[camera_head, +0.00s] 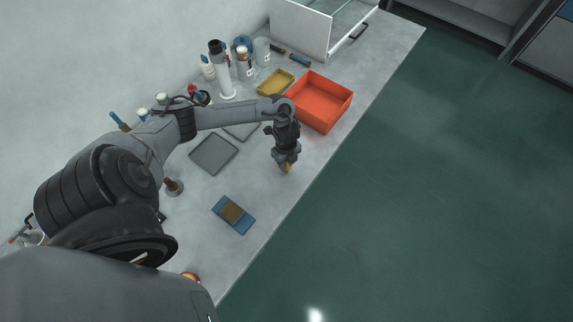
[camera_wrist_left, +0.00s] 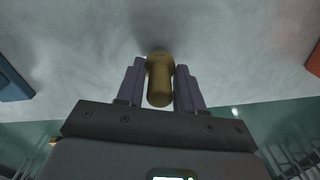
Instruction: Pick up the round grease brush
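A brass-yellow, round-ended piece (camera_wrist_left: 159,82), which I take to be the round grease brush, stands between the fingers of my left gripper (camera_wrist_left: 160,85) in the left wrist view. The fingers sit close along both its sides and look shut on it. In the head view my left gripper (camera_head: 287,164) points down near the table's front edge, and only a small yellow bit of the brush (camera_head: 287,169) shows below it. The rest is hidden by the gripper. I cannot tell whether the brush touches the table. My right gripper is not in view.
An orange tray (camera_head: 322,117) stands behind the gripper, with a small yellow tray (camera_head: 275,83) beyond. A grey tray (camera_head: 213,168) lies to the left. A blue block with a brown top (camera_head: 233,213) lies nearer. A brown-handled tool (camera_head: 173,187) stands by my arm. Bottles stand along the wall.

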